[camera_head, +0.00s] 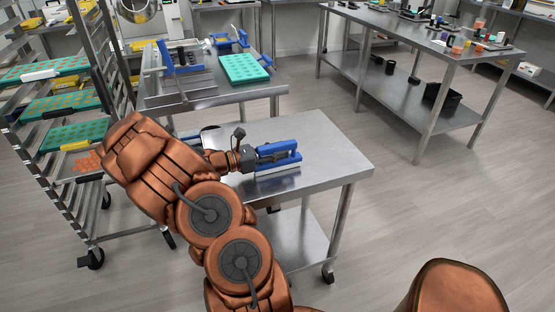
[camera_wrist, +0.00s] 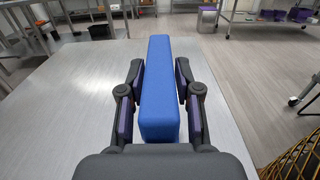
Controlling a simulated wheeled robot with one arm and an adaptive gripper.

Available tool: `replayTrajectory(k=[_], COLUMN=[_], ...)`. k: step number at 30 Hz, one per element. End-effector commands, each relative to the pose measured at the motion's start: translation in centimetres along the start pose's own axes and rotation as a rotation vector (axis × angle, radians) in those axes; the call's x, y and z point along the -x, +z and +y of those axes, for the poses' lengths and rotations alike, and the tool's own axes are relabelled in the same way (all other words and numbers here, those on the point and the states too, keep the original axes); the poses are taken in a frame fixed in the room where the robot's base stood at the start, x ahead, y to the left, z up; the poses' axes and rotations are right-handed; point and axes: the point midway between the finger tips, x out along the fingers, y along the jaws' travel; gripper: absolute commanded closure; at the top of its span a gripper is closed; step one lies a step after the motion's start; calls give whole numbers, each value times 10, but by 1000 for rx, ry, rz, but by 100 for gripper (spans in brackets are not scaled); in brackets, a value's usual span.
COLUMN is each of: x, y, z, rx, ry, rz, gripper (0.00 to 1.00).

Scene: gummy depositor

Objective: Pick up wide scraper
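The wide scraper (camera_head: 289,163) has a blue handle and a pale lower edge. It rests on the small steel table in the head view. In the wrist view its blue handle (camera_wrist: 160,95) runs lengthwise between the two fingers. My gripper (camera_head: 272,155) is at the scraper, reaching in from the left in the head view. In the wrist view my gripper (camera_wrist: 160,112) is open, with one finger on each side of the handle. A narrow gap shows between the handle and each finger. The scraper's lower part is hidden in the wrist view.
The small steel table (camera_head: 335,172) is otherwise mostly clear. Behind it stands another table with a green mold tray (camera_head: 243,68) and blue-handled parts. A rack (camera_head: 110,70) with trays stands at left. A long steel table (camera_head: 390,35) with small items is at back right.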

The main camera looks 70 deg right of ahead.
Motion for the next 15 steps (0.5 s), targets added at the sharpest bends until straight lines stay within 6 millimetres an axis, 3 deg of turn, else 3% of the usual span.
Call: replayTrajectory(k=[8, 15], x=[0, 0], y=[0, 0], z=[0, 0], rx=[0, 0], ry=[0, 0], rz=[0, 0], gripper=[99, 100])
